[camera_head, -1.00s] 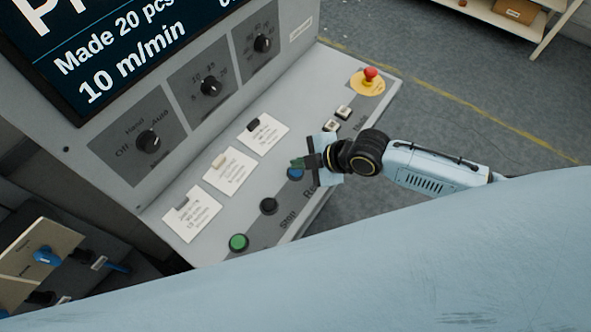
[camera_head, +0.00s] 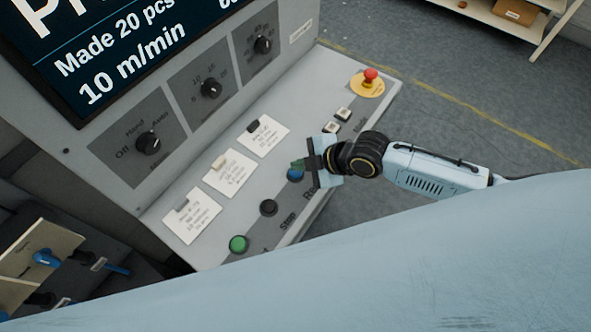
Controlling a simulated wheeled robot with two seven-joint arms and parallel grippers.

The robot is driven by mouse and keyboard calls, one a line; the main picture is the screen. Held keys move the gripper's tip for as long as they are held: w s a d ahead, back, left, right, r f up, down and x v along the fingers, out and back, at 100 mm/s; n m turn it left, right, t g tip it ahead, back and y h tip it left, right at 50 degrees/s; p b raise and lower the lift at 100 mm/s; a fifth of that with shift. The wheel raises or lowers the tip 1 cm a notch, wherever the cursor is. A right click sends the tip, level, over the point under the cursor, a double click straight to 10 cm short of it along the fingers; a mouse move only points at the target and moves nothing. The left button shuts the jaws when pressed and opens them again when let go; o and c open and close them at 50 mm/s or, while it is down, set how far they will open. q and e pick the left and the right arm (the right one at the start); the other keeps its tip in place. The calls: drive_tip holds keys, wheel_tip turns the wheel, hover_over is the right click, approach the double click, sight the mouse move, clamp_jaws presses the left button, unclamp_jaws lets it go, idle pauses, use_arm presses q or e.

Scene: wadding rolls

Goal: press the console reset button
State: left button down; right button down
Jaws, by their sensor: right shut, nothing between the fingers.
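The console (camera_head: 347,97) has a sloped grey panel with a row of buttons. The blue reset button (camera_head: 294,175) sits at the right end of the row, partly covered by my right gripper (camera_head: 299,165). The label beside it is mostly hidden by the gripper, with only "Re" showing. My right gripper is shut and empty, its fingertips over the upper edge of the blue button. I cannot tell whether they touch it. The left gripper is not in view.
A black stop button (camera_head: 268,208) and a green button (camera_head: 238,244) are lower left in the row. A red emergency button (camera_head: 370,75) on a yellow disc is at the panel's far right. Paper cards (camera_head: 229,173), rotary knobs (camera_head: 148,142) and a screen (camera_head: 95,50) are on the console.

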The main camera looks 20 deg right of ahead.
sight(300, 173)
drive_tip(key=shift+f, duration=0.15)
idle(0.7)
drive_tip(key=shift+f+b, duration=0.3)
drive_tip(key=shift+f+b, duration=0.3)
drive_tip(key=shift+f, duration=0.15)
idle(0.6)
drive_tip(key=shift+r, duration=0.15)
drive_tip(key=shift+r+p, duration=0.75)
drive_tip(key=shift+p, duration=0.1)
wheel_tip(300, 173, up, 5)
drive_tip(key=p, duration=0.4)
drive_tip(key=shift+p, duration=0.4)
